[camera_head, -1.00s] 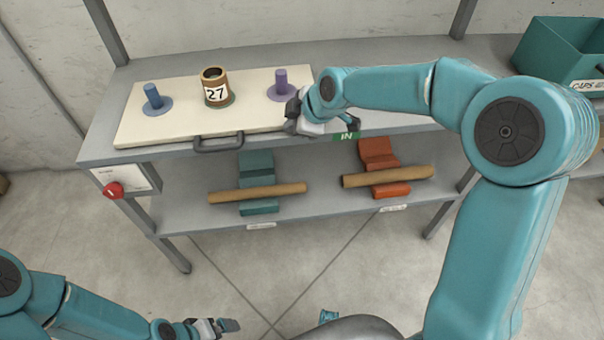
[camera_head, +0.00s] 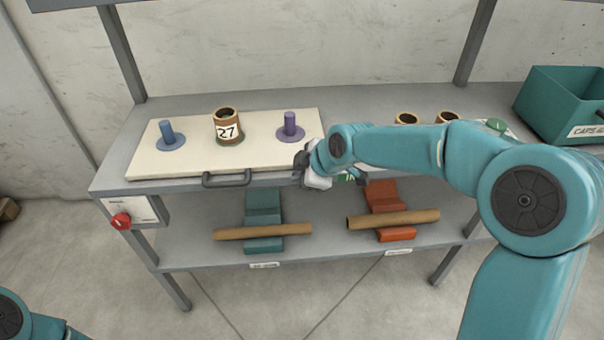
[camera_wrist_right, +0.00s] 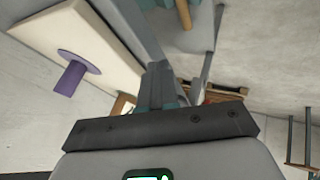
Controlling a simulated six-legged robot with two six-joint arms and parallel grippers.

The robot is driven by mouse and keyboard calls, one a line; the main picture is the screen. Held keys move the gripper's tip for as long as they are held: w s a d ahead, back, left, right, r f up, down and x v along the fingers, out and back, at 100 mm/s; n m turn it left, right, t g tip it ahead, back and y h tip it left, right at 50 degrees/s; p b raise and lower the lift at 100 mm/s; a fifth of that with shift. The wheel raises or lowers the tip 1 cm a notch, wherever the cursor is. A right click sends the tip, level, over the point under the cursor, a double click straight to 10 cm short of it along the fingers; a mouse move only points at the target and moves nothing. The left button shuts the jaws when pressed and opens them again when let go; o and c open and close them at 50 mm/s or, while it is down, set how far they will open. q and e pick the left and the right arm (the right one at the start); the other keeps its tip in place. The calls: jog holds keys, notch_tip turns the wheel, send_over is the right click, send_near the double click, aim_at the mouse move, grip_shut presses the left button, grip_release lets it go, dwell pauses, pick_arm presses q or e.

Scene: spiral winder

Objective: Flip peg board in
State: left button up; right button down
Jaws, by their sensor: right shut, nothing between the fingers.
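The peg board (camera_head: 190,157) is a cream board lying flat on the left of the upper shelf, with a grey handle (camera_head: 227,182) at its front edge. It bears a blue peg (camera_head: 167,131), a brown ring labelled 27 (camera_head: 227,130) on a green disc, and a purple peg (camera_head: 290,125). My right gripper (camera_head: 304,165) is shut and empty by the board's front right corner, right of the handle. Whether it touches the board is unclear. The right wrist view shows the board (camera_wrist_right: 85,32) and purple peg (camera_wrist_right: 72,77) at upper left. My left gripper is outside the picture.
Brown rings (camera_head: 407,118) stand behind my right arm. A teal bin (camera_head: 562,100) is at the shelf's right end. The lower shelf (camera_head: 330,245) holds tubes on teal and orange cradles. A red knob (camera_head: 121,221) is on the left front box.

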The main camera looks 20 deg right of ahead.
pick_arm(q)
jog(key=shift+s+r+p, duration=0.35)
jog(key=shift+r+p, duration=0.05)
jog(key=shift+p, duration=0.05)
pick_arm(e)
jog(key=v, duration=1)
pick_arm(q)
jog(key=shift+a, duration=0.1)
pick_arm(e)
jog(key=shift+s+a+r, duration=0.1)
jog(key=shift+s+r, duration=0.05)
jog(key=shift+s, duration=0.2)
jog(key=shift+w, duration=0.15)
